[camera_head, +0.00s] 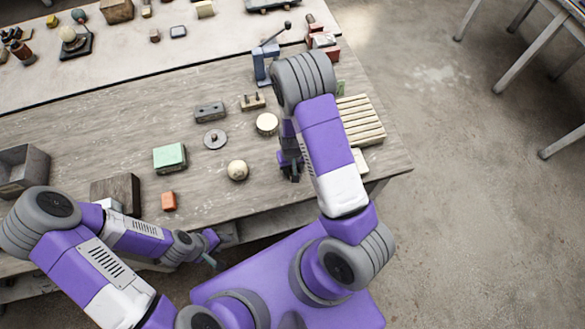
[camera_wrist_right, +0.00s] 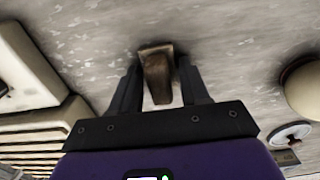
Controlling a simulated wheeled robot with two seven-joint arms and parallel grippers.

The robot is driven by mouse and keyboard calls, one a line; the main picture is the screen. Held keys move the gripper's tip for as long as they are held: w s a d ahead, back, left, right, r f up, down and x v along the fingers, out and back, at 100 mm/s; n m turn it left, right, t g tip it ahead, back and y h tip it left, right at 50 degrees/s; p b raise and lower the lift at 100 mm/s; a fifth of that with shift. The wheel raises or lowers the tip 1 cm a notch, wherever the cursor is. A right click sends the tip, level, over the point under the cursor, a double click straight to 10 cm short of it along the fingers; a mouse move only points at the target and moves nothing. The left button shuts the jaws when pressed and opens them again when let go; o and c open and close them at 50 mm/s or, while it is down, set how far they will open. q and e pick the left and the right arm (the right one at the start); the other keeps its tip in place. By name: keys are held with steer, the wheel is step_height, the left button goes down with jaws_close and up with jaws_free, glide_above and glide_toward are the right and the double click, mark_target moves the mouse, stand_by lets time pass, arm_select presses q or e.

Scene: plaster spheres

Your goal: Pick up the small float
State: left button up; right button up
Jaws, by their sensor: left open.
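In the right wrist view a brown, wedge-shaped piece (camera_wrist_right: 158,75), which may be the small float, stands between the two dark fingers of my right gripper (camera_wrist_right: 160,88). The fingers are very close to its sides; I cannot tell if they press on it. In the head view my right gripper (camera_head: 290,168) points down at the table's front right part, and the piece is hidden behind it. My left gripper (camera_head: 212,250) is open and empty off the table's front edge.
A cream ball (camera_head: 237,170) and a grey disc (camera_head: 215,139) lie left of my right gripper. A slatted wooden stack (camera_head: 362,120) is to its right.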

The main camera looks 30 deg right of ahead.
steer(key=c, duration=0.6)
step_height(320, 180, up, 10)
steer(key=shift+p, duration=0.8)
